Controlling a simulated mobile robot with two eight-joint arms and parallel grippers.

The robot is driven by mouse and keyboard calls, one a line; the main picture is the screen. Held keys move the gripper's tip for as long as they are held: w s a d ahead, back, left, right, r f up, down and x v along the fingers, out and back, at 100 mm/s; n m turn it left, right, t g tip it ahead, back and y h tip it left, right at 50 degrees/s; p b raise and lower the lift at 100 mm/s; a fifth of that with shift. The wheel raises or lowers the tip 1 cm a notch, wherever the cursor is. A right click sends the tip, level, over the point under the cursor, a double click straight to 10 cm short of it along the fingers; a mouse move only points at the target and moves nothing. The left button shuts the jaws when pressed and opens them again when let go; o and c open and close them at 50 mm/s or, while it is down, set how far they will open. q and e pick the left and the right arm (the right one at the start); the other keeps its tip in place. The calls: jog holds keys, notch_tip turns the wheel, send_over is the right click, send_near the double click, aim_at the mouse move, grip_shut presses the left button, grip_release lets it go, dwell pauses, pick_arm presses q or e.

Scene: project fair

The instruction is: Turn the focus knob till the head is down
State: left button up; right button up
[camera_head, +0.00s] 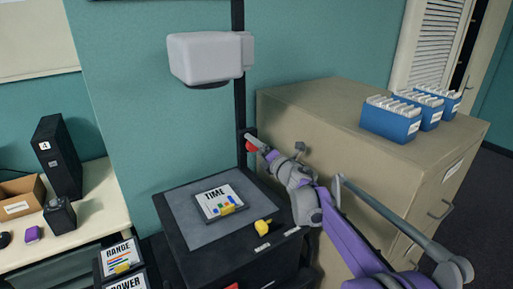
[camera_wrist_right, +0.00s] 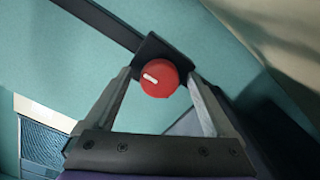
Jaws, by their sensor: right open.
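The pale grey head (camera_head: 203,56) sits high on a dark upright column (camera_head: 238,105), well above the stand. The red focus knob (camera_head: 251,147) is on a dark bracket on the column, partly hidden by my right gripper (camera_head: 256,142) in the head view. In the right wrist view the round red knob (camera_wrist_right: 160,80) shows a white mark pointing up and left. My right gripper (camera_wrist_right: 159,77) is open, with one finger on each side of the knob. I cannot tell if the fingers touch it. My left gripper is not in view.
Below the head is a dark stand (camera_head: 176,225) with a TIME board (camera_head: 215,208) and a yellow object (camera_head: 263,227). A beige cabinet (camera_head: 310,100) with blue file boxes (camera_head: 390,122) stands close on the right. A white desk (camera_head: 100,205) is left.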

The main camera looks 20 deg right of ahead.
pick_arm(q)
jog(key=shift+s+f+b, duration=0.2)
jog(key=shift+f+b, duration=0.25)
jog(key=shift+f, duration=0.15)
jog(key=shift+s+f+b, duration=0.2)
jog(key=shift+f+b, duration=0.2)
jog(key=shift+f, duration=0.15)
pick_arm(e)
jog(key=s+d, duration=0.1)
jog(key=s, duration=0.9)
jog(key=shift+s+d, duration=0.25)
jog(key=shift+s, duration=0.15)
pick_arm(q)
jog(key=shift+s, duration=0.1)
pick_arm(e)
jog(key=shift+f, duration=0.1)
